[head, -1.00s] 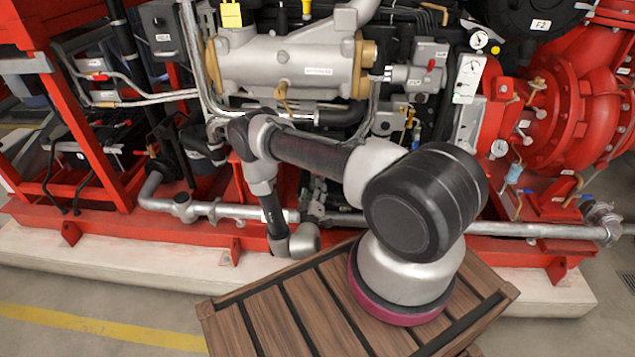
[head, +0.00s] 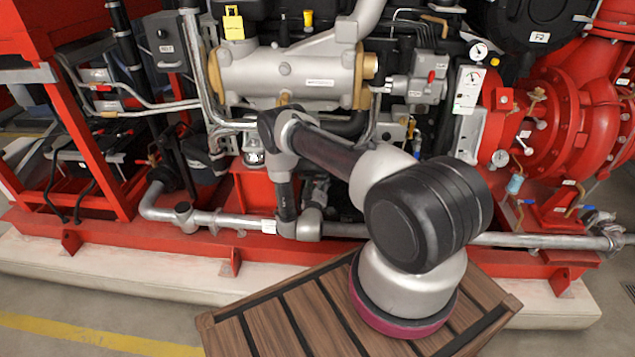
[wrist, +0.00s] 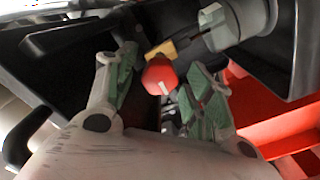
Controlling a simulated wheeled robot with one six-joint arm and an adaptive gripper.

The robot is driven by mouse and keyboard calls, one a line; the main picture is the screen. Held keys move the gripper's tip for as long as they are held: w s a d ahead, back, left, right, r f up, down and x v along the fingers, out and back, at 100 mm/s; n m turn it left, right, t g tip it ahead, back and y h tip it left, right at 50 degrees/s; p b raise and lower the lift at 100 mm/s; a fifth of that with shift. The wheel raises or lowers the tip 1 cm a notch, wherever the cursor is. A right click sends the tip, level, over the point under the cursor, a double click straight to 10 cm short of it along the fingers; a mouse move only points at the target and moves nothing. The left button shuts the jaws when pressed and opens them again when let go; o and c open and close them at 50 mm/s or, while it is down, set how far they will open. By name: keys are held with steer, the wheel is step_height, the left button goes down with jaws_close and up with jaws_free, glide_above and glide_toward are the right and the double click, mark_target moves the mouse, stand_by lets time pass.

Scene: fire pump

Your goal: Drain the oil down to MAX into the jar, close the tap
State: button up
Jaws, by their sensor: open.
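In the wrist view my gripper (wrist: 160,82) is open, with its two green-padded fingers apart. A red knob (wrist: 159,75) shows between and just beyond the fingertips; it may be the tap's handle. I cannot tell whether the fingers touch it. A brass-yellow piece (wrist: 162,50) sits right behind the knob, and a grey cylindrical fitting (wrist: 222,25) lies at the upper right. In the head view my gripper is hidden behind my arm, low in front of the engine. I cannot make out the jar, the oil or the MAX mark in either view.
Dark engine panels flank the fingers in the wrist view, with a red frame (wrist: 265,110) at the right. In the head view a grey pipe (head: 500,240) runs along the red base. A wooden slatted platform (head: 285,315) stands in front.

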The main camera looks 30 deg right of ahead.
steer(key=shift+w+d, duration=0.4)
steer(key=shift+w, duration=0.15)
steer(key=shift+c, duration=0.2)
steer(key=c, duration=1)
